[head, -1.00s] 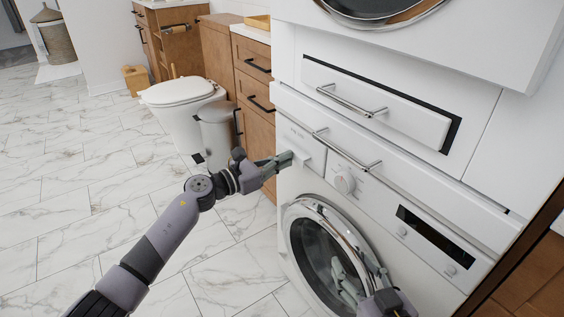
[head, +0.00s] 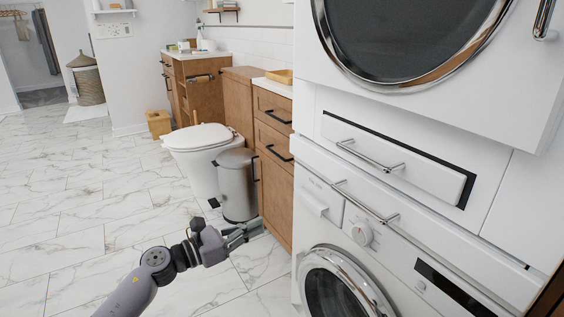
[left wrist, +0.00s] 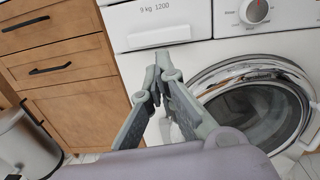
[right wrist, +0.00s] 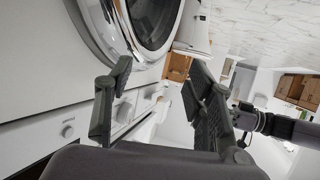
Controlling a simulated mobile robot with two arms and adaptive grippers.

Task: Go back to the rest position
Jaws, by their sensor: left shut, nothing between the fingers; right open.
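My left gripper (head: 247,231) is in the lower middle of the head view, to the left of the washing machine (head: 318,228) and clear of it. In the left wrist view its fingers (left wrist: 158,72) are closed together and empty, in front of the washer's detergent drawer (left wrist: 155,25). My right gripper is outside the head view. In the right wrist view its two fingers (right wrist: 160,78) stand apart with nothing between them, and a round appliance door (right wrist: 105,30) lies beyond.
A wooden drawer cabinet (head: 274,180), a grey bin (head: 238,185) and a toilet (head: 200,150) stand beyond my left arm. A dryer (head: 400,45) sits above the washer, with a handled drawer (head: 400,155) between. Marble floor (head: 70,230) is open at left.

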